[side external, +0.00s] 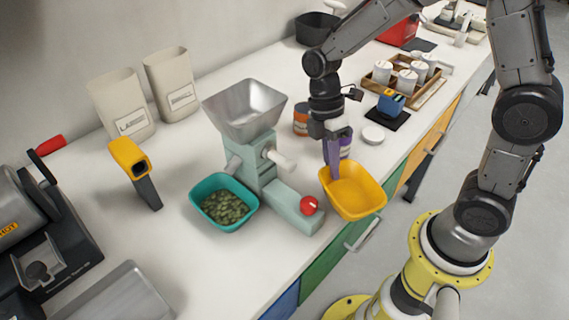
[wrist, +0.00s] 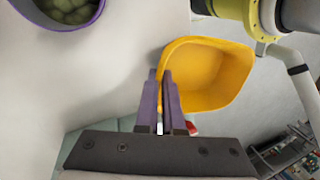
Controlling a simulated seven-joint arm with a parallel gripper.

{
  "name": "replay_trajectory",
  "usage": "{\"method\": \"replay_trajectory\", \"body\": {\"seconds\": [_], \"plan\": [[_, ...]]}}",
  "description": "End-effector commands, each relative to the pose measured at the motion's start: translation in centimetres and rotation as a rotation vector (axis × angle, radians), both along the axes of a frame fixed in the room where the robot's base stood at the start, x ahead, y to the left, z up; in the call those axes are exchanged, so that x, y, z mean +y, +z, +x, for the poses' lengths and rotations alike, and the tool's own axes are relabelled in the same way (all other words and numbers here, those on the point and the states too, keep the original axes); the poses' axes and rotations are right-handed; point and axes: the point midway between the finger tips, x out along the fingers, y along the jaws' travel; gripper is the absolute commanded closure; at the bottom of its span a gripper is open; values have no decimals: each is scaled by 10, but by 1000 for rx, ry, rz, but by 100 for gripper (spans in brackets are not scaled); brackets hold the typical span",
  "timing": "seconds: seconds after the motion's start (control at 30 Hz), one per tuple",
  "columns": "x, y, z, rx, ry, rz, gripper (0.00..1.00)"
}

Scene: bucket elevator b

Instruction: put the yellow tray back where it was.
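The yellow tray (side external: 355,192) is at the counter's front edge, right of the pale green machine's red knob (side external: 309,205). My gripper (side external: 333,172) points down at the tray's left rim. In the wrist view the purple fingers (wrist: 164,78) are closed about the near wall of the tray (wrist: 215,75), one on each side. The tray looks empty and partly overhangs the floor. Whether its base touches the counter is hard to tell.
The green machine with a metal hopper (side external: 245,108) stands left of my gripper. A teal tray (side external: 224,202) of green pieces sits beside it. A purple container (wrist: 65,10) and an orange one (side external: 301,120) stand behind my gripper. A white disc (side external: 373,134) lies nearby.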

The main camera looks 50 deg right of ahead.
Motion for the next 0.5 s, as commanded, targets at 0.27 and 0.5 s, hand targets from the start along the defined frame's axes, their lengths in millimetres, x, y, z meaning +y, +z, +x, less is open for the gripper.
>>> {"method": "replay_trajectory", "body": {"seconds": [0.27, 0.5], "plan": [[0, -9, 39, -2, -1, 0, 100], [0, -9, 97, -1, -1, 0, 100]]}}
